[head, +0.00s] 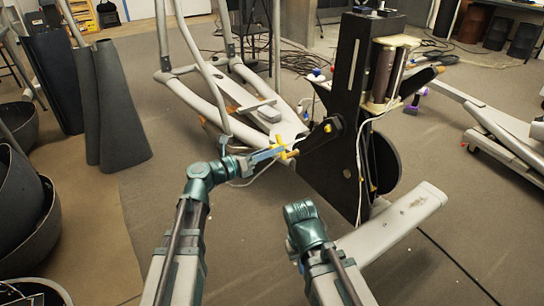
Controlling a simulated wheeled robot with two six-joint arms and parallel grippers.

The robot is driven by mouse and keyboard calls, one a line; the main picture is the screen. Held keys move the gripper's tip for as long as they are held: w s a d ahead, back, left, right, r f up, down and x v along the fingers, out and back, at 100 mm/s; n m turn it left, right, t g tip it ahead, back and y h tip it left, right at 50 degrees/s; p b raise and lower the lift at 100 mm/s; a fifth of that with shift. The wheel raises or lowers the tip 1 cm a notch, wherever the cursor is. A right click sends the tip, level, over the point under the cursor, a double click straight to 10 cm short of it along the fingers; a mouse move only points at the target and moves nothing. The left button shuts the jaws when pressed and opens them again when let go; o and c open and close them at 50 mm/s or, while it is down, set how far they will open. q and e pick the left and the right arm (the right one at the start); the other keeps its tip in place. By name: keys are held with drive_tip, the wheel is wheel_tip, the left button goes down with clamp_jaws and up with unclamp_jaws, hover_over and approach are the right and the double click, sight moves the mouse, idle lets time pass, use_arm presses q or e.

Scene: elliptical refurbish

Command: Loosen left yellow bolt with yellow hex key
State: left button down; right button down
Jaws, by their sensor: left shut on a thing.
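My left gripper (278,151) is shut on the yellow hex key (284,156), beside the black crank arm of the elliptical's upright frame (345,95). The key's yellow end is close to the crank; whether it sits in a bolt is too small to tell. A yellow bolt (327,128) shows on the crank's face, just right of and above the key. My right arm's wrist (304,225) is lower, in front of the machine and apart from it. The right gripper's fingers are hidden or unclear.
A grey foot beam (395,225) lies on the floor at the right. Pale frame tubes (195,100) stand behind my left gripper. Black curved panels (100,105) and bins (30,215) are at the left. Cables (435,55) lie at the back. Floor between is clear.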

sight(296, 141)
use_arm(q)
drive_tip(key=shift+x, duration=3.8)
drive_tip(key=m, duration=0.8)
drive_tip(key=shift+m, duration=0.3)
drive_tip(key=m, duration=0.7)
drive_tip(key=shift+w+d, duration=0.35)
drive_tip(key=shift+d, duration=0.2)
